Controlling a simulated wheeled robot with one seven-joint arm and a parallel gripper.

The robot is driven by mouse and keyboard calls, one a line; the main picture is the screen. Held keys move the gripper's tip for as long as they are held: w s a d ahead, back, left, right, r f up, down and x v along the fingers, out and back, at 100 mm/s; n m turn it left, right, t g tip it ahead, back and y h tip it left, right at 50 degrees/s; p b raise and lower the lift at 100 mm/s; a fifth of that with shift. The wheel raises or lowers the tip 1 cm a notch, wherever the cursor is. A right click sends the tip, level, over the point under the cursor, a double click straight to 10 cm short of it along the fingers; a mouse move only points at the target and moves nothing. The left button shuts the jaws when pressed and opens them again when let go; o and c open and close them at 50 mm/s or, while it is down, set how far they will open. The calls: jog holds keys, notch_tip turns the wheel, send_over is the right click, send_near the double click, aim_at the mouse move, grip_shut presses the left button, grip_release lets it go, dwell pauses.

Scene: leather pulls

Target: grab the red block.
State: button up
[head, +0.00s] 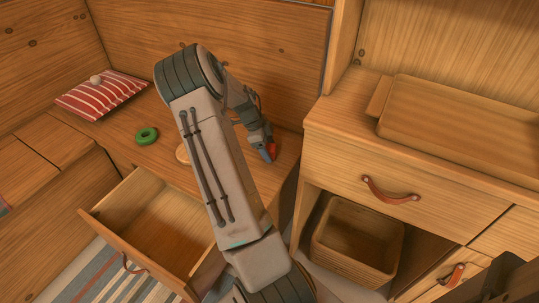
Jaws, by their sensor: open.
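The red block (272,149) shows as a small red patch on the wooden bench top, at the tip of my gripper. My gripper (267,149) points down at the right end of the bench, close against the block. It is open. The gripper's end covers part of the block, and I cannot tell whether the block lies between the fingers or beside them. A small bluish patch shows just below the red one; it is too small to tell what it is.
A green ring (146,136) and a partly hidden pale round piece (183,153) lie on the bench (125,120). A striped cushion (100,95) is at the left. An open drawer (150,215) juts out in front. A cabinet (420,165) with a basket (358,240) stands right.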

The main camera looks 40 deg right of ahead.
jog(key=shift+s+d+f, duration=0.2)
jog(key=shift+f, duration=0.35)
jog(key=c, duration=1.1)
jog(key=shift+o, duration=0.2)
jog(key=shift+r, duration=0.1)
jog(key=shift+r, duration=0.1)
